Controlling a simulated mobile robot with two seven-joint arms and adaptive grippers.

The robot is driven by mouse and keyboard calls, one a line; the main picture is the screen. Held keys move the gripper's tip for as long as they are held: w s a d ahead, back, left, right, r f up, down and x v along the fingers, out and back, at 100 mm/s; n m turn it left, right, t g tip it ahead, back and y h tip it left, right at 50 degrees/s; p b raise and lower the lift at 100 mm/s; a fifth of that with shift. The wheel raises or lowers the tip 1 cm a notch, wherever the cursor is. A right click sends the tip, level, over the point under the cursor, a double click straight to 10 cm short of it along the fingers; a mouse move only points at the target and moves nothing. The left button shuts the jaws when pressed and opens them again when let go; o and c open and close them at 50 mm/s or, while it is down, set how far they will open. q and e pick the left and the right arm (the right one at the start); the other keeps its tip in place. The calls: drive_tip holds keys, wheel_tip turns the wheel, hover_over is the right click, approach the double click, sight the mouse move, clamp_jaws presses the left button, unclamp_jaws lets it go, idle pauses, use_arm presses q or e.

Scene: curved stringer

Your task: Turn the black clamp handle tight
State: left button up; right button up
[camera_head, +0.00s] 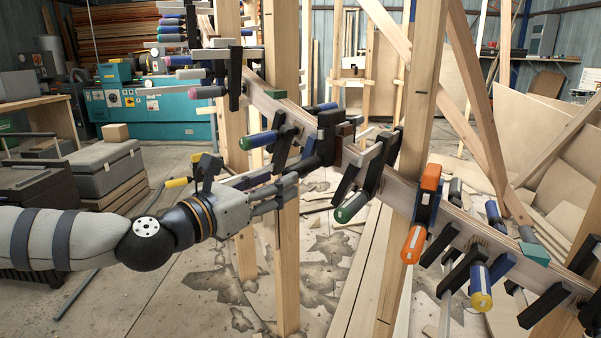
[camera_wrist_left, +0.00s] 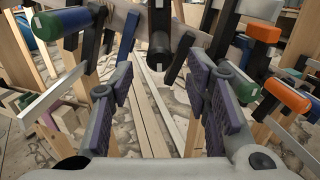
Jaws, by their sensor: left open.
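The black clamp handle (camera_head: 304,167) sticks out toward the left from a dark clamp (camera_head: 328,132) on the curved wooden stringer (camera_head: 402,194). My left gripper (camera_head: 291,190) is just in front of and slightly below this handle, with its fingers pointing at the clamp. In the left wrist view, the black handle (camera_wrist_left: 159,38) hangs at the top middle, beyond and between the spread fingertips of my left gripper (camera_wrist_left: 163,82). The gripper is open, and nothing shows between its pads. My right gripper is in neither view.
A green-handled clamp (camera_head: 352,206) is close on the right, and another green handle (camera_head: 259,140) is close on the left. An orange-handled clamp (camera_head: 414,241) is farther right. Wooden posts (camera_head: 286,262) stand behind my gripper. Boards lie on the floor below.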

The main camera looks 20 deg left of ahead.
sight(298, 172)
use_arm(q)
drive_tip(key=x, duration=0.7)
drive_tip(key=shift+w+d+f, duration=0.1)
drive_tip(key=shift+w+f, duration=0.05)
drive_tip(key=shift+w, duration=0.15)
clamp_jaws()
